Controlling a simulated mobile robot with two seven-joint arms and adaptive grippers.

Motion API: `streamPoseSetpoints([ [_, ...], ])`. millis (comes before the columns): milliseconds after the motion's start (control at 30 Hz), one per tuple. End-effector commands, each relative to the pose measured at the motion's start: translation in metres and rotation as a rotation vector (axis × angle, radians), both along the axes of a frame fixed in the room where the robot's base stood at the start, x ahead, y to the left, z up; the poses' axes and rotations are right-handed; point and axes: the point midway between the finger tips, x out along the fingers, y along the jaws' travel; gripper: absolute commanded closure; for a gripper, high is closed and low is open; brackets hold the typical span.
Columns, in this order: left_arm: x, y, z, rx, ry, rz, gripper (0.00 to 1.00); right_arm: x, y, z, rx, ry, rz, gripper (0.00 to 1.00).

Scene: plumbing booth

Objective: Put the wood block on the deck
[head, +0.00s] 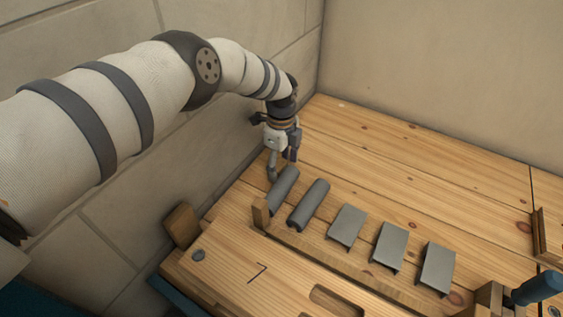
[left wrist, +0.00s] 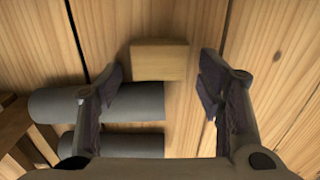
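The wood block (left wrist: 158,60) is a small pale block lying on the plank bench top, near the ends of two grey cylinders. In the left wrist view it lies ahead, between the lines of my left gripper's fingers. In the head view the block seems hidden behind this gripper. A wooden board (head: 250,262) with a slot and a dark corner mark is at the front; I cannot tell whether it is the deck.
Two grey cylinders (head: 308,205) lie close beside my left gripper. Several grey bent plates (head: 390,246) stand in a row to their right. A small wooden post (head: 261,213) stands at the front ledge. A blue-handled tool (head: 538,288) is at lower right. The back of the bench is clear.

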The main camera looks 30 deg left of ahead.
Motion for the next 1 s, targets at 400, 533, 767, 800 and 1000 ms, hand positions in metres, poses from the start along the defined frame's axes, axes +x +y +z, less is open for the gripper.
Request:
streamPoseSetpoints([
  [400,0.000,0.000,0.068,-0.001,-0.004,0.000,0.39,-0.003,-0.003,0.019,-0.006,-0.001,-0.002,0.60],
  [533,0.000,0.000,0.100,-0.001,-0.005,0.000,0.39,-0.003,-0.004,0.027,-0.008,-0.006,-0.003,0.60],
  [767,-0.001,0.000,0.123,0.000,0.000,0.001,0.39,-0.003,-0.005,0.031,-0.010,-0.010,-0.004,0.60],
  [800,-0.001,0.000,0.123,0.000,0.001,0.001,0.39,-0.003,-0.005,0.031,-0.010,-0.010,-0.004,0.60],
  [1000,-0.001,0.000,0.122,0.000,0.001,0.001,0.39,-0.003,-0.005,0.031,-0.010,-0.009,-0.004,0.60],
])
